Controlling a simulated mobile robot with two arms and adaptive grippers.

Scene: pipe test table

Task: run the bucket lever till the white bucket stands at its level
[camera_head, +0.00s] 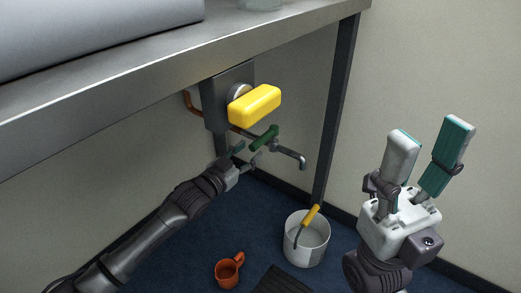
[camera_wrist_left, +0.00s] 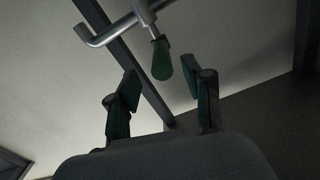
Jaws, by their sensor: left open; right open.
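A tap with a green lever (camera_head: 265,138) sits under the table. Its metal spout (camera_head: 292,155) points to the right, above and a little left of the white bucket. The white bucket (camera_head: 305,252) stands upright on the floor; how full it is I cannot tell. My left gripper (camera_head: 247,156) is open just below the green lever. In the left wrist view, the green lever (camera_wrist_left: 161,59) shows ahead of the open left fingers (camera_wrist_left: 160,84), with no clear contact. My right gripper (camera_head: 430,147) is open and empty, raised at the right.
A large yellow handle (camera_head: 255,105) sits on a grey plate above the tap. The table edge (camera_head: 130,75) runs overhead, with a dark leg (camera_head: 334,110) behind the tap. An orange mug (camera_head: 227,273) and a dark grate (camera_head: 280,282) are on the blue floor.

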